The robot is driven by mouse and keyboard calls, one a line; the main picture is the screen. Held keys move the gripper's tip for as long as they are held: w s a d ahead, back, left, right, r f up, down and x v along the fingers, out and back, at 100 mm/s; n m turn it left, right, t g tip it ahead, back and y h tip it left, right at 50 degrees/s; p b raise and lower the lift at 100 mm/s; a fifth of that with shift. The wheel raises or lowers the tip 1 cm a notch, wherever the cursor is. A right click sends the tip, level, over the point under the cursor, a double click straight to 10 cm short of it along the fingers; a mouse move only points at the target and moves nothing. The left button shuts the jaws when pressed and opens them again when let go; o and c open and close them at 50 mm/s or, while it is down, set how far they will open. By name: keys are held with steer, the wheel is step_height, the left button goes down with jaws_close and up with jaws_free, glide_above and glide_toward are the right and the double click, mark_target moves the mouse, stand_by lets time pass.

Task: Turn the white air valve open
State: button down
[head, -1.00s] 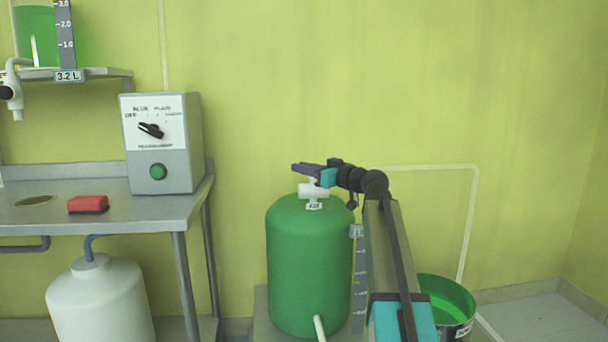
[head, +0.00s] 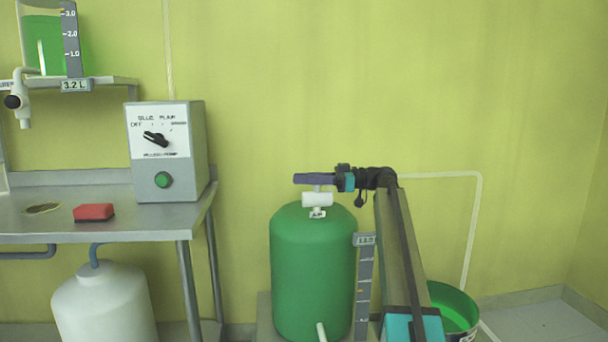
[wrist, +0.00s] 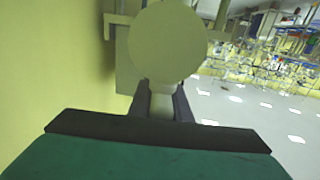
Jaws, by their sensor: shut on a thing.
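The white air valve (head: 317,199) sits on top of the green tank (head: 312,270), above a small AIR label (head: 317,214). My gripper (head: 312,178) reaches in level from the right, just above the valve body, with its fingers pointing left. In the wrist view my gripper's two dark fingers (wrist: 162,103) are close together around a narrow pale part, the valve's handle. The round pale end of the valve (wrist: 167,45) fills the space past them and hides part of the view. The handle is mostly hidden by the fingers in the head view.
A steel bench (head: 130,228) with a pump control box (head: 167,150) and a red block (head: 94,212) stands left. A white jug (head: 105,305) is below it. A green bucket (head: 452,310) stands right of the tank. A pale pipe (head: 474,230) runs along the wall.

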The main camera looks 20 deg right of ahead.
steer(key=shift+s+n+g+y+p, duration=0.15)
steer(key=shift+n+g+p, duration=0.1)
steer(key=shift+n+g, duration=0.25)
steer(key=shift+s+n+g+y+p, duration=0.15)
steer(key=shift+n+g+p, duration=0.15)
steer(key=shift+g, duration=0.4)
steer(key=c, duration=1.6)
jaws_free()
steer(key=shift+a, duration=0.1)
steer(key=shift+c, duration=0.2)
steer(key=shift+s+d+r+p, duration=0.1)
steer(key=shift+s+d+p, duration=0.05)
steer(key=shift+d+p, duration=0.55)
steer(key=shift+s+d+r+p, duration=0.1)
steer(key=shift+d+p, duration=0.45)
steer(key=shift+d, duration=0.25)
steer(key=d+p, duration=0.2)
steer(key=p, duration=0.1)
steer(key=d+p, duration=0.1)
steer(key=p, duration=0.1)
steer(key=shift+s+d, duration=0.35)
steer(key=shift+d, duration=0.05)
steer(key=shift+d+f+p, duration=0.2)
steer(key=shift+d+p, duration=0.1)
steer(key=shift+p, duration=0.2)
steer(key=shift+s, duration=0.1)
